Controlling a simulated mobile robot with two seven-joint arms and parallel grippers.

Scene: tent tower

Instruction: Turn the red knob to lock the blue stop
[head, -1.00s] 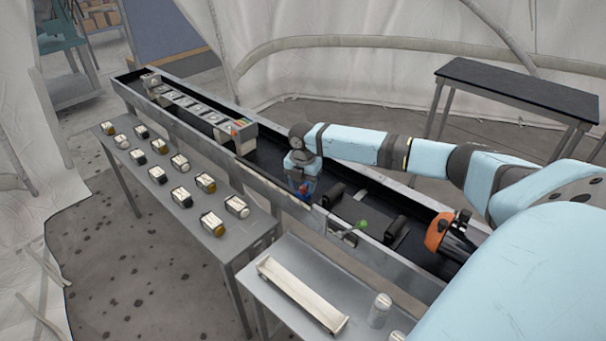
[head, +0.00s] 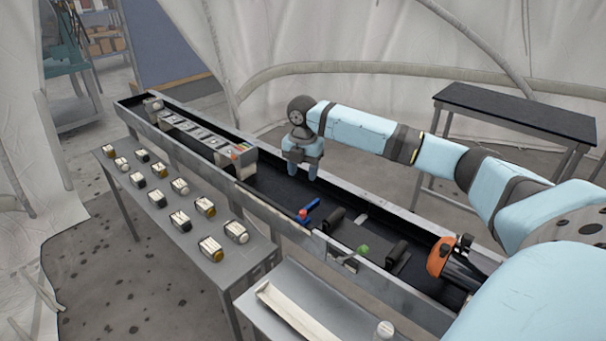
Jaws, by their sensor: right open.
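The small red knob (head: 302,213) sits by the near wall of the long black-floored trough, at the left end of the blue stop. The blue stop (head: 313,207) is a short bar slanting from the knob up and right, over the trough floor. My right gripper (head: 306,171) hangs above the trough, up and behind the knob in the picture. Its fingers point down, apart and empty, clear of the knob and the stop.
A green ball-topped lever (head: 362,250) and black rollers (head: 335,219) lie to the right along the trough (head: 270,185). An orange and black device (head: 442,257) stands further right. A side table (head: 185,255) holds several small jars. A white tray (head: 290,312) lies in front.

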